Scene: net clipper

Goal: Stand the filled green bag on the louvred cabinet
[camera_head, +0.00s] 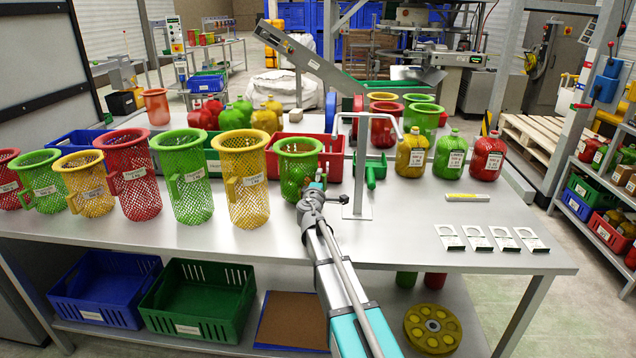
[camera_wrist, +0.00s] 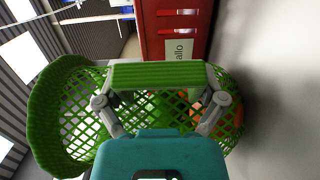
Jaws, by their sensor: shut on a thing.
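My gripper (camera_head: 316,194) is shut on the side handle of a green mesh sleeve (camera_head: 294,165) with a thick rolled rim, near the middle of the table. In the wrist view my gripper (camera_wrist: 158,103) hides part of the green mesh sleeve (camera_wrist: 75,112). Something orange shows through the mesh near its base; I cannot tell what it is. The sleeve looks upright, but its base is partly hidden by my arm. A filled green bag (camera_head: 449,156) with a white label stands at the right between a yellow one and a red one. I cannot clearly identify a louvred cabinet.
Several mesh sleeves stand at left, including a yellow one (camera_head: 247,185) close beside the held sleeve. A red crate (camera_head: 330,163) is behind it. A metal stand (camera_head: 358,200) is just right of my gripper. The front right of the table (camera_head: 420,220) has clear room.

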